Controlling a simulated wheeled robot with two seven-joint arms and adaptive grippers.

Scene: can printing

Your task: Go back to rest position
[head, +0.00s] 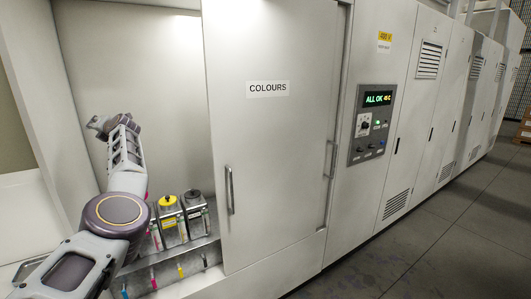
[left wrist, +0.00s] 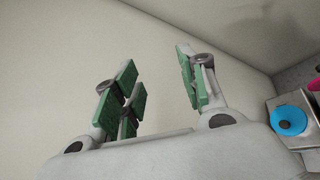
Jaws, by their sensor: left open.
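My left arm reaches from the lower left into the open cabinet bay in the head view. My left gripper (head: 98,125) is raised there, in front of the bay's back wall. In the left wrist view its green-padded fingers (left wrist: 160,85) are spread apart with nothing between them. My right gripper is in neither view.
Ink containers with a yellow cap (head: 168,200) and a black cap (head: 193,197) stand on a shelf beside my arm. A blue-capped container (left wrist: 289,118) shows in the left wrist view. The sliding door labelled COLOURS (head: 275,170) and the control panel (head: 370,125) are to the right.

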